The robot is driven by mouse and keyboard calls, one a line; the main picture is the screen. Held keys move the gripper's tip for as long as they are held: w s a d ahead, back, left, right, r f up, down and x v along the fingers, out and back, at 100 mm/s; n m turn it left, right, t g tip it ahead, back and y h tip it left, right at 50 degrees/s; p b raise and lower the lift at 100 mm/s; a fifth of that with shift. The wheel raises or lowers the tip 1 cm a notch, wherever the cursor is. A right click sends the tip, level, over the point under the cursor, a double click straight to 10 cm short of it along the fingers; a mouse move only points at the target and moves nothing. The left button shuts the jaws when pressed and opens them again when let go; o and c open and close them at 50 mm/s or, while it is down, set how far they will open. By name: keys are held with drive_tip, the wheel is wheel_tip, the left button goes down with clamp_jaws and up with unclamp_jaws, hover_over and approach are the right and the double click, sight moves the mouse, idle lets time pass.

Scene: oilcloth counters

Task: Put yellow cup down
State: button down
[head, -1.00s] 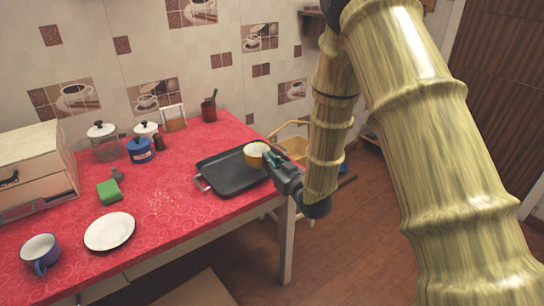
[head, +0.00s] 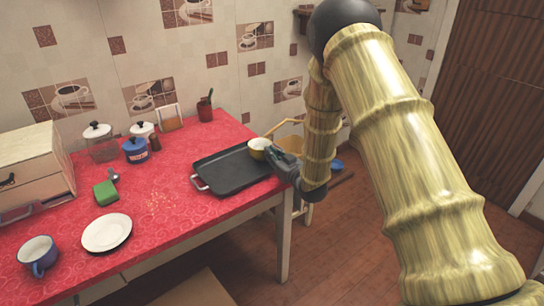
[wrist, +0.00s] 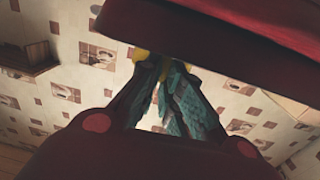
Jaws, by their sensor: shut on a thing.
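The yellow cup (head: 258,151) has a pale inside and is upright at the right end of the black tray (head: 225,180), by the table's right edge. In the head view I cannot tell whether it touches the tray. My gripper (head: 274,158) is shut on the cup from its right side. In the wrist view the fingers (wrist: 160,78) reach up close to each other, and a small yellow part of the cup (wrist: 140,55) shows at their tips. The rest of the cup is hidden there.
A wooden chair (head: 291,143) stands beyond the table's right edge.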

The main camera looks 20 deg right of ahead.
drive_tip(key=shift+f, duration=0.2)
drive_tip(key=shift+f, duration=0.15)
drive_tip(key=c, duration=1.6)
unclamp_jaws()
